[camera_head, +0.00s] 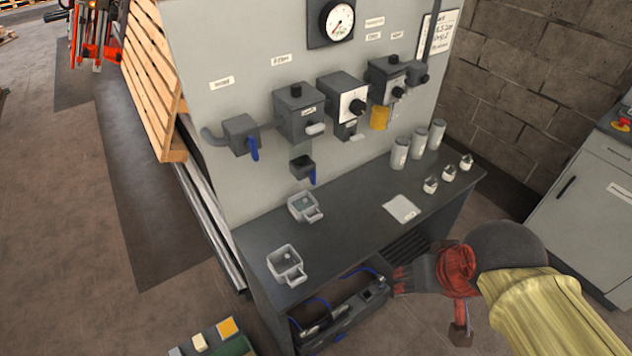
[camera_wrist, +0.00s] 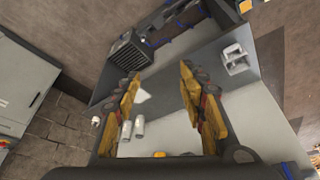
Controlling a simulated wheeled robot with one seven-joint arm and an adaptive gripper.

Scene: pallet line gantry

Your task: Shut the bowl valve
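Labels are too small to read surely, and I cannot tell for sure which valve is the bowl valve. A small dark valve (camera_head: 302,166) with a blue lever (camera_head: 313,176) hanging down sits below the grey filter box (camera_head: 297,122) on the panel. A second valve (camera_head: 240,134) at the left of the panel has a blue lever (camera_head: 254,149) pointing down. My gripper (camera_head: 400,281) is in front of the bench's right part, low and well apart from both valves. In the wrist view my gripper (camera_wrist: 160,96) has its fingers spread, with nothing between them.
A clear cup (camera_head: 303,207) stands on the bench (camera_head: 345,230) below the small valve, another cup (camera_head: 286,264) nearer the front. A pale plate (camera_head: 402,209) and canisters (camera_head: 399,154) are to the right. A gauge (camera_head: 338,20) and switch boxes (camera_head: 345,98) fill the panel.

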